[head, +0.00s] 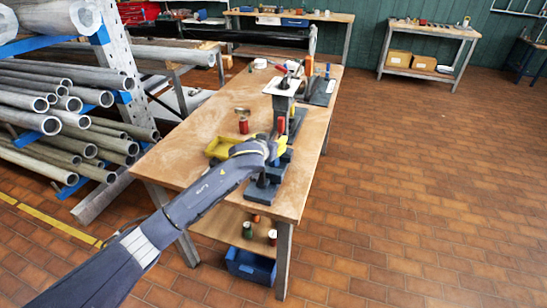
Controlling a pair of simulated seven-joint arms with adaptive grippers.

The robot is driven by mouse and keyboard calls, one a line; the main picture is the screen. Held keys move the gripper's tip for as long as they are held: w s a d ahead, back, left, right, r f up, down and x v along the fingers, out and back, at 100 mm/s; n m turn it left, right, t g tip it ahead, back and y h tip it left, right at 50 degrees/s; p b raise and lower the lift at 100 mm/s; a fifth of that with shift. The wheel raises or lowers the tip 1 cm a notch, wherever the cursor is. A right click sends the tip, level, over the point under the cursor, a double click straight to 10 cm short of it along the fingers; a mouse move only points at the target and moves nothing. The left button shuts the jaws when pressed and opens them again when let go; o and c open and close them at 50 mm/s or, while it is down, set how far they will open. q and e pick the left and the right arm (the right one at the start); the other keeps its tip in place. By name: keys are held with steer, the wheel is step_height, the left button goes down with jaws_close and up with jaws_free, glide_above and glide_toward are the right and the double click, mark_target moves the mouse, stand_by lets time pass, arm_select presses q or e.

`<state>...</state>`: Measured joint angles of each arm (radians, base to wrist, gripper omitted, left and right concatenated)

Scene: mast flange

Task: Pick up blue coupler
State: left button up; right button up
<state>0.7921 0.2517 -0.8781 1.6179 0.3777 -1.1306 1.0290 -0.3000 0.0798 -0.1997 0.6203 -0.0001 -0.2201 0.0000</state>
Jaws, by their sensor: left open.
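My left arm reaches in from the lower left over the wooden workbench (200,150). My left gripper (265,180) is open by the near end of the bench, low beside a dark stand; its fingers are small and hard to make out. A small blue upright cylinder (327,72), possibly the blue coupler, stands toward the back right of the bench, well apart from the gripper. A red cylinder (243,126) stands left of the mast. The dark mast (283,104) carries a pale square plate (284,86). My right gripper does not show.
A yellow bin (217,148) sits left of my wrist. An orange cylinder (308,66) stands at the back. A blue crate (250,266) and small cylinders are under the bench. A pipe rack (110,60) stands at the left. The floor at right is clear.

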arm_select(q)
steer(key=shift+c, duration=0.6)
jaws_close()
